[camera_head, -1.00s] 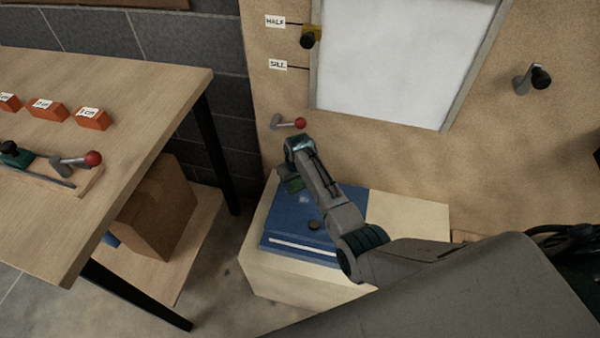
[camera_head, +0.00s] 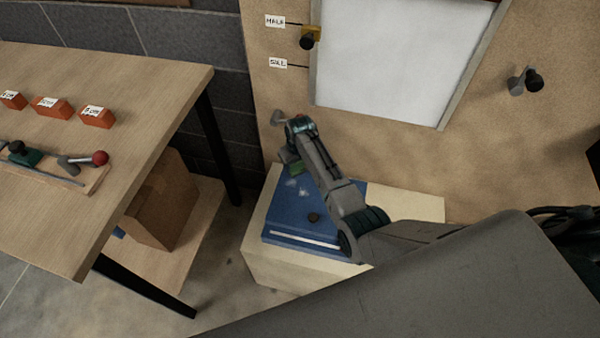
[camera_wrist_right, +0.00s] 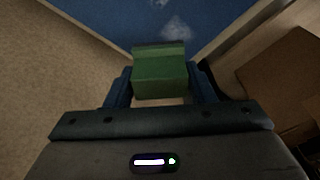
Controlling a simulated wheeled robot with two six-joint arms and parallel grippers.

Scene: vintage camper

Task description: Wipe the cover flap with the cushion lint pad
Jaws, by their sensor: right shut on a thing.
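The blue cover flap (camera_head: 288,210) lies on a pale box below the wall panel. It has a dark round knob, a white stripe along its front edge and whitish smudges near its far left part. My right gripper (camera_head: 292,158) is over the flap's far left corner, shut on the green cushion lint pad (camera_head: 290,168). In the right wrist view the pad (camera_wrist_right: 160,74) sits between both fingers, with the blue flap (camera_wrist_right: 215,18) and a whitish smudge beyond it. I cannot tell whether the pad touches the flap. My left gripper is not in view.
The pale box top (camera_head: 410,205) is bare to the right of the flap. A wooden table (camera_head: 150,95) with orange blocks (camera_head: 50,106) and a red-knobbed lever (camera_head: 98,158) stands at left. A brown carton (camera_head: 162,205) sits on its lower shelf.

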